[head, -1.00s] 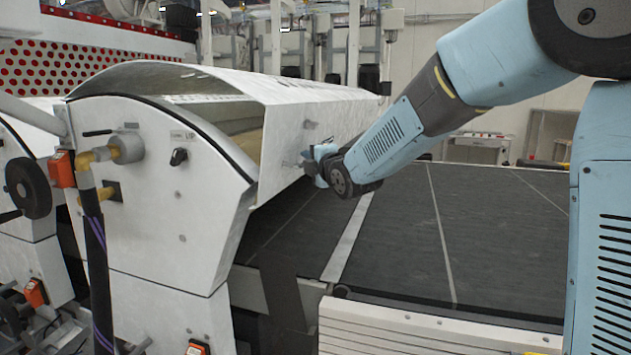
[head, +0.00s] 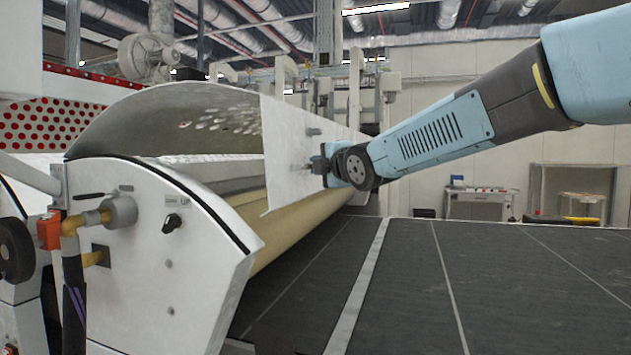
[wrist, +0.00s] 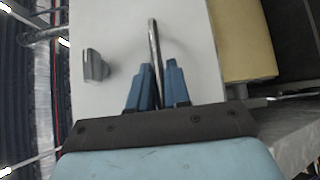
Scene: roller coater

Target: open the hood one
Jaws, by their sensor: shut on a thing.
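The hood (head: 290,165) is a white curved metal cover on the roller coater, and in the head view it stands raised. Its front panel hangs clear of the machine's side housing (head: 170,250), and a cream roller (head: 300,228) shows below it. My gripper (head: 318,164) is at the outer face of the front panel. In the wrist view my gripper (wrist: 160,85) has its blue fingers on either side of a metal bar handle (wrist: 153,45) on the white panel. A grey knob (wrist: 95,66) sits beside the handle.
A dark conveyor bed (head: 400,285) with pale lines spreads to the right of the machine. A control knob (head: 172,223) and yellow pipe fitting (head: 92,217) are on the side housing. A bench (head: 480,203) stands far back by the wall.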

